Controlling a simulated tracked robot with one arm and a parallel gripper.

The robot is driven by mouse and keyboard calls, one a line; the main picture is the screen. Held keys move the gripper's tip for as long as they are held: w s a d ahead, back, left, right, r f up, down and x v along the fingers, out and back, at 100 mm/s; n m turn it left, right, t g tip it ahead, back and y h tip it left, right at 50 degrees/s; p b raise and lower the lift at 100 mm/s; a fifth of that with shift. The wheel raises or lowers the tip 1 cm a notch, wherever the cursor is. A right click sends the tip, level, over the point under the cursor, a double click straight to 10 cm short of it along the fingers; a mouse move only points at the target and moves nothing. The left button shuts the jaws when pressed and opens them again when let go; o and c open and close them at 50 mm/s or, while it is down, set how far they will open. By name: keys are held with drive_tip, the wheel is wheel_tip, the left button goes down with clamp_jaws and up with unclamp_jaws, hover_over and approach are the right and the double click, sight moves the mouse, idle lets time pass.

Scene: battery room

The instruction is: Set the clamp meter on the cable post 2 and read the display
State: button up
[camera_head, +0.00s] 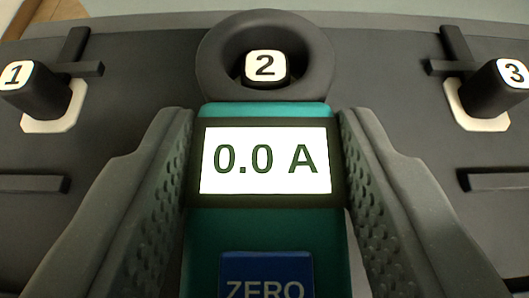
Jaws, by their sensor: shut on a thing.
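The teal clamp meter (265,221) is between the two fingers of my gripper (264,165), which is shut on it. Its display (265,160) is lit and reads "0.0 A". A blue button marked "ZERO" (266,277) shows below the display, cut off by the bottom edge. The meter's dark ring jaw (215,60) is at the top middle. Cable post 2 (265,66), with a white top marked "2", shows inside the ring's opening. The ring looks to be around the post; its lower part hides the post's base. I cannot tell how far down the ring sits.
Post 1 (38,88) stands at the left and post 3 (493,90) at the right, each on a white base patch. The dark panel (130,95) carries low dark bars (33,183) on both sides, with bare surface between them.

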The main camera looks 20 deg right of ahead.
drive_tip(key=shift+f, duration=0.25)
drive_tip(key=o, duration=1)
drive_tip(key=shift+c, duration=0.2)
drive_tip(key=shift+p+v, duration=0.8)
drive_tip(key=shift+v, duration=4.75)
